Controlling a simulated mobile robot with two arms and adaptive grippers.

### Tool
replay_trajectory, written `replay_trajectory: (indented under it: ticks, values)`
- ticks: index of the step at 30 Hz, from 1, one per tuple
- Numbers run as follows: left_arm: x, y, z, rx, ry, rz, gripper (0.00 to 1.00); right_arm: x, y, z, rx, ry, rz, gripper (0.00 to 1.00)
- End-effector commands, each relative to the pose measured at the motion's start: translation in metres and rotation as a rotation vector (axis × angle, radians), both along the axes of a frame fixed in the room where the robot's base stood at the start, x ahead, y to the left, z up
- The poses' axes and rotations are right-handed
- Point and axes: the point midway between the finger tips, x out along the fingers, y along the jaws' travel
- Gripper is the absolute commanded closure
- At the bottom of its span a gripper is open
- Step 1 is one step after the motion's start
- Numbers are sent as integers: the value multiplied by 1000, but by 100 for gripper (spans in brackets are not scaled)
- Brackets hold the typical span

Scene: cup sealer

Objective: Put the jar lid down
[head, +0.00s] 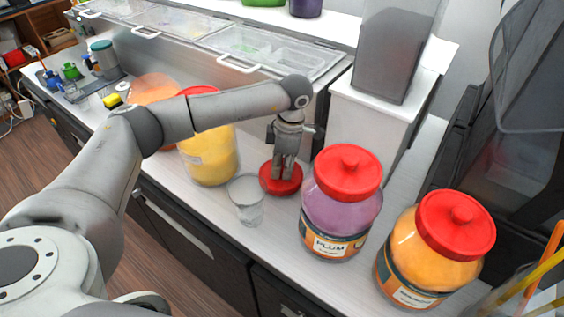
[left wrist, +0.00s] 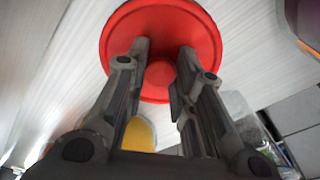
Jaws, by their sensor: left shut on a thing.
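A red jar lid (head: 270,183) is at the counter surface between the glass and the plum jar in the head view. It also shows in the left wrist view (left wrist: 195,25), with its round knob between my fingers. My left gripper (head: 284,176) points down over the lid and is shut on its knob. I cannot tell whether the lid fully touches the counter. A jar with yellow contents (head: 210,158) stands to the left, its top partly hidden by my left arm. My right gripper is not in view.
A clear glass (head: 246,200) stands close to the lid's left. A plum jar (head: 342,205) and an orange jar (head: 435,250), both with red lids, stand to the right. Lidded bins (head: 255,48) line the back. A grey container (head: 395,50) stands behind on a white box.

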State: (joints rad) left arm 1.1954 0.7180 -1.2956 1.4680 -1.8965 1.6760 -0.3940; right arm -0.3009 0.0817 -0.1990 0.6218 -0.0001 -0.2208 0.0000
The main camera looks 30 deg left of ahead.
Motion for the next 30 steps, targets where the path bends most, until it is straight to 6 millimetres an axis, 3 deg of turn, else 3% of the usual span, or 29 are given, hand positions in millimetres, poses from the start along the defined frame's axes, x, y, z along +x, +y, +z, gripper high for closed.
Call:
replay_trajectory:
  ticks: [3, 10, 11, 16, 27, 30]
  values:
    - [1, 0, -2, -1, -3, 0, 100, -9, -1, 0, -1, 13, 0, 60]
    - [0, 0, -6, 0, -2, 0, 100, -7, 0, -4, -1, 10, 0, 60]
    - [0, 0, -6, 0, -2, 0, 75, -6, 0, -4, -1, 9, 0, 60]
    - [0, 0, -5, 0, -1, 0, 55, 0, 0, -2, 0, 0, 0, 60]
    - [0, 0, 0, 0, -1, 0, 55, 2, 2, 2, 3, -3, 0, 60]
    - [3, -1, 8, -1, -6, -1, 55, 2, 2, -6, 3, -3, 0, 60]
